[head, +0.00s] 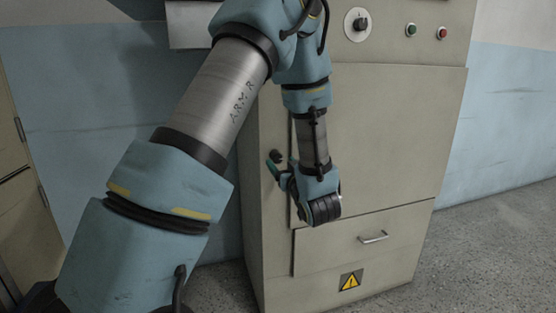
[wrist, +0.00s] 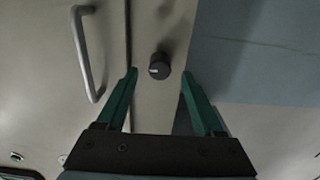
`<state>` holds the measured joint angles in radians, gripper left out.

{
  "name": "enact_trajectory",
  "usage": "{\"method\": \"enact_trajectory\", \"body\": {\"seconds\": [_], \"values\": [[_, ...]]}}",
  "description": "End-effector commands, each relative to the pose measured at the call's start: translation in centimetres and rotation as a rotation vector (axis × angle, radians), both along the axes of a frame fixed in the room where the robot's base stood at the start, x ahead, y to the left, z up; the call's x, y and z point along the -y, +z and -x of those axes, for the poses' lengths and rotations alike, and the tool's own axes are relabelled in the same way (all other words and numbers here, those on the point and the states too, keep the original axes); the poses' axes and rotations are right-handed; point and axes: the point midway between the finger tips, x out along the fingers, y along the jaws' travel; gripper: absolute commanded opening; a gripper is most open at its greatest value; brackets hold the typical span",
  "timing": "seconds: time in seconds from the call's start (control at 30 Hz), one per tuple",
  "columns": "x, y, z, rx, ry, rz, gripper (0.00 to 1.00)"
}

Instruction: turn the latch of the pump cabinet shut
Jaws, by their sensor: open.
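The pump cabinet (head: 390,130) is a tall beige box. Its latch, a small round black knob (wrist: 160,66) with a pale mark on its face, sits on the frame beside the dark door seam. It also shows in the head view (head: 275,156), left of the door. My gripper (wrist: 159,75) is open, its two green fingers on either side of the knob in the wrist view. The knob appears a little beyond the fingertips, with no contact visible. In the head view my gripper (head: 281,168) is beside the latch, partly hidden by my wrist.
A metal bar handle (wrist: 86,52) is left of the seam in the wrist view. Below the door is a drawer with a handle (head: 373,237) and a yellow warning sign (head: 351,280). A dial (head: 358,25) and buttons are above. Speckled floor (head: 495,240) is clear at right.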

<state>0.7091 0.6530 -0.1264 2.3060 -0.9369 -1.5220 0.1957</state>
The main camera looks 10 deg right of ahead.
Motion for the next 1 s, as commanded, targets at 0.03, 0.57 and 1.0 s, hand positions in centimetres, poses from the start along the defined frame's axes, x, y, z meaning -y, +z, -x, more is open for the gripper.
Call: {"method": "enact_trajectory", "body": {"seconds": [0.03,0.57,1.0], "values": [[-0.2,0.1,-0.9,0.001,0.002,0.001,0.69],[-0.5,0.0,-3.8,0.0,-0.001,0.0,0.69],[-0.5,0.0,-3.7,0.0,-0.001,0.0,0.26]]}}
